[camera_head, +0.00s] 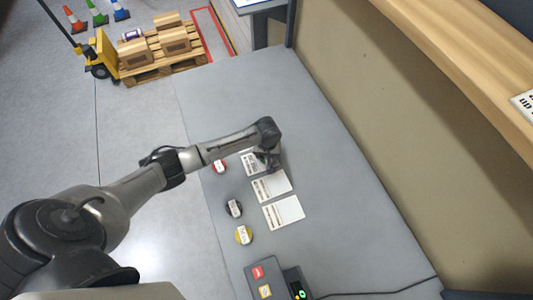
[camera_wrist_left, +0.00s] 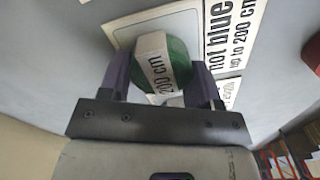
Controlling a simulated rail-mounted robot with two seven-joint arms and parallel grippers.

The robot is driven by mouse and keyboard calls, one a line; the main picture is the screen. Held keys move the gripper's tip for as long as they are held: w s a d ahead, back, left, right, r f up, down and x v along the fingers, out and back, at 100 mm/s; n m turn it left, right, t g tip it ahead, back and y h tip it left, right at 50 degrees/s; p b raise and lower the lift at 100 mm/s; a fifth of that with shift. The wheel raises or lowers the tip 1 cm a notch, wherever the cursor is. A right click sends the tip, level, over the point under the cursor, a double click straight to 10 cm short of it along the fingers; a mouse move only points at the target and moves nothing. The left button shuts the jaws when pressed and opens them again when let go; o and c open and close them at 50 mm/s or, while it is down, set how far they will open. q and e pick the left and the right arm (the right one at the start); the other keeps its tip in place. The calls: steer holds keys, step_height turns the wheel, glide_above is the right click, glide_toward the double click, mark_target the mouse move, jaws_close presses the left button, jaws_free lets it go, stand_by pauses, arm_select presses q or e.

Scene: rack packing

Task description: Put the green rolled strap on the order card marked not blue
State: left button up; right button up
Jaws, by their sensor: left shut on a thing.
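The green rolled strap (camera_wrist_left: 165,62) has a white band reading 200 cm. My left gripper (camera_wrist_left: 163,80) is shut on it, with one dark finger on each side. The strap is over the order card marked not blue, up to 200 cm (camera_wrist_left: 238,38), hiding part of it. Whether it touches the card cannot be told. In the head view my left gripper (camera_head: 268,160) is at the farthest card (camera_head: 250,161), covering part of it; the strap is mostly hidden there. My right gripper is not in view.
Two more cards, a middle one (camera_head: 271,186) and a near one (camera_head: 284,212), lie on the grey table (camera_head: 330,220). A red roll (camera_head: 219,166), a dark roll (camera_head: 233,209) and a yellow roll (camera_head: 243,235) are left of the cards. Dark devices (camera_head: 297,283) stand at the near edge.

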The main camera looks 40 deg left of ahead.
arm_select(q)
steer(key=shift+f, duration=0.1)
steer(key=o, duration=0.9)
